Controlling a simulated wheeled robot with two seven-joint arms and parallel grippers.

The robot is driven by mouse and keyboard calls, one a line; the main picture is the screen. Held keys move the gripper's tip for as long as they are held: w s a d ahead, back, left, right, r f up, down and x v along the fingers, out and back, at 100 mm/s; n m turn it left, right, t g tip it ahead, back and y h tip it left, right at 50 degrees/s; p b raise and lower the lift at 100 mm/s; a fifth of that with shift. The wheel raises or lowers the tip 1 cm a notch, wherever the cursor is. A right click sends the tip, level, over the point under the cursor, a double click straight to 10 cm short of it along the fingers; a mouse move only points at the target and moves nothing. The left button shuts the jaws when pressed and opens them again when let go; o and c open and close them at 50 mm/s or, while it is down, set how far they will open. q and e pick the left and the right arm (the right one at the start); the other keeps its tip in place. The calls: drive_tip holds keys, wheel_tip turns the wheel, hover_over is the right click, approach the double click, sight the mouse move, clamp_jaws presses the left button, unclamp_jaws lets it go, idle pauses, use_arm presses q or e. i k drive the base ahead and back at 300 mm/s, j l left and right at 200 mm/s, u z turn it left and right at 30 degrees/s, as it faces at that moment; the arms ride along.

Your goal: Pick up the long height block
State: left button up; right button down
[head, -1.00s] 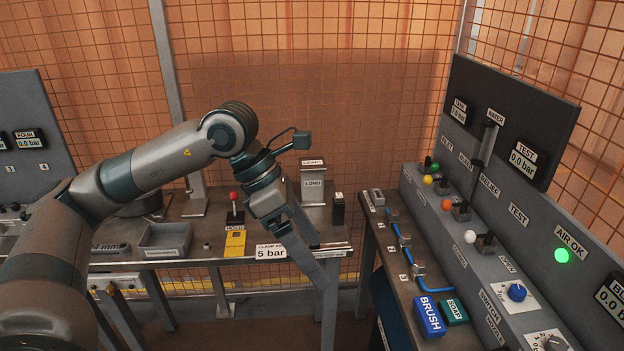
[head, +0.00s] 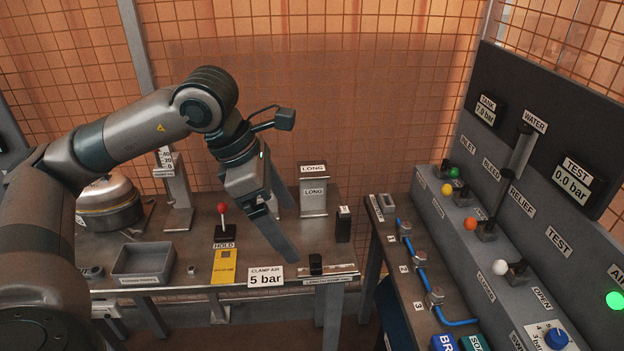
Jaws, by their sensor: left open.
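The long height block (head: 313,197) is a grey upright block labelled LONG, at the back right of the bench, with another LONG label at its top. My left gripper (head: 288,228) is open and empty, pointing down in front and to the left of the block. Its fingers are apart from the block in the picture; the exact depth gap is hard to tell. My right gripper is not in view.
A black block (head: 343,224) stands right of the long block. A small black piece (head: 315,264) sits at the bench's front edge. A red-knobbed lever (head: 222,208) and a grey tray (head: 150,262) are to the left. A valve panel (head: 545,240) stands at right.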

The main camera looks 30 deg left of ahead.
sight(313, 176)
drive_tip(key=i+j, duration=1.05)
